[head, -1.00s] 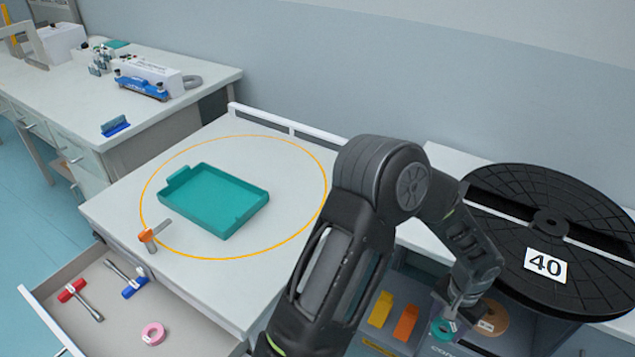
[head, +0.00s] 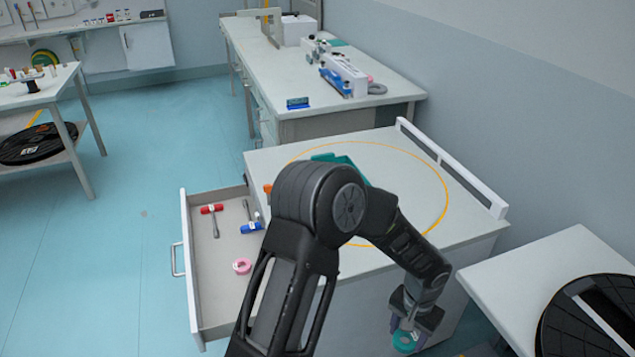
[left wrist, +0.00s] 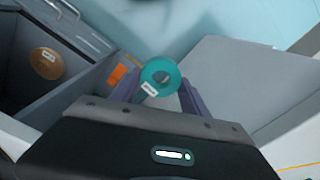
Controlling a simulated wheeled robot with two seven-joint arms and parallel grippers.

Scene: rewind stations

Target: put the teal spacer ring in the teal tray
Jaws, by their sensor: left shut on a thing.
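The teal spacer ring (head: 405,341) is held between the fingers of my left gripper (head: 408,325), low in front of the cabinet with the orange circle on top. In the left wrist view the ring (left wrist: 160,77) sits between the purple fingers, with a white label on it. My left gripper is shut on it. The teal tray (head: 340,160) lies on the cabinet top inside the orange circle; my arm hides most of it and only its far edge shows. My right gripper is not in view.
An open drawer (head: 189,258) juts out left of the cabinet, holding a pink ring (head: 242,266) and red- and blue-handled tools. A white rail (head: 450,165) edges the cabinet top. A black reel (head: 590,320) lies at right. Open floor is at left.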

